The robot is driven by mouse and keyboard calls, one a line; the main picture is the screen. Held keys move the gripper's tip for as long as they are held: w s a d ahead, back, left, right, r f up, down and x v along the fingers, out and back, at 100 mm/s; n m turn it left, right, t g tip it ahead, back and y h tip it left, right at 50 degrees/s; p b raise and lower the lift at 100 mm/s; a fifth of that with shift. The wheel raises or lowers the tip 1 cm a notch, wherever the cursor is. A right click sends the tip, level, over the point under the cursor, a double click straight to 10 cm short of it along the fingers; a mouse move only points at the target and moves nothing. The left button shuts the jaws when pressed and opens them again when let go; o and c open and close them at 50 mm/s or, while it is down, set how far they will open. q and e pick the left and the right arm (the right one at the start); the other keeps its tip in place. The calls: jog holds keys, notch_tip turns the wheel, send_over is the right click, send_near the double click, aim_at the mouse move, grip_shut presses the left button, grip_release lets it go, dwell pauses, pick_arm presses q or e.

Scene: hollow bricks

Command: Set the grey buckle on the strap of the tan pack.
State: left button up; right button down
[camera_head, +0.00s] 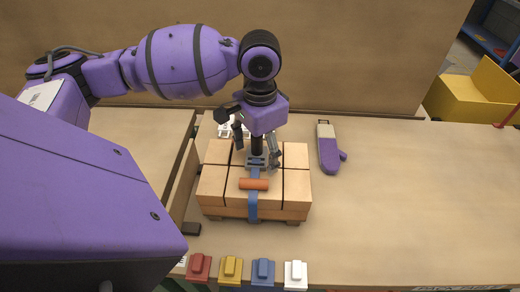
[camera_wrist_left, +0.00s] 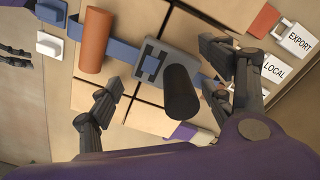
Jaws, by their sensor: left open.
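The tan pack (camera_head: 212,186) is a block of bricks with dark gaps between them, on the table. A blue strap (camera_head: 252,205) runs over its top; it also shows in the left wrist view (camera_wrist_left: 122,50). The grey buckle (camera_wrist_left: 152,64) lies at the strap on the pack's top, blue showing in its openings. I cannot tell whether the strap is threaded through it. An orange roll (camera_head: 254,184) lies across the strap, nearer the front. My left gripper (camera_head: 256,152) is open above the buckle, its fingers apart around that spot. A dark cylinder (camera_wrist_left: 181,92) shows between the fingers.
Red (camera_head: 199,268), yellow (camera_head: 231,269), blue (camera_head: 263,272) and white (camera_head: 295,275) blocks line the front edge. A purple mitt-like thing (camera_head: 329,150) lies right of the pack. A yellow bin (camera_head: 475,95) stands far right.

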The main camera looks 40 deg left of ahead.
aim_at(260, 158)
pick_arm(q)
notch_tip(260, 158, up, 12)
jog(key=p, duration=0.1)
jog(key=shift+r, duration=0.15)
dwell(0.5)
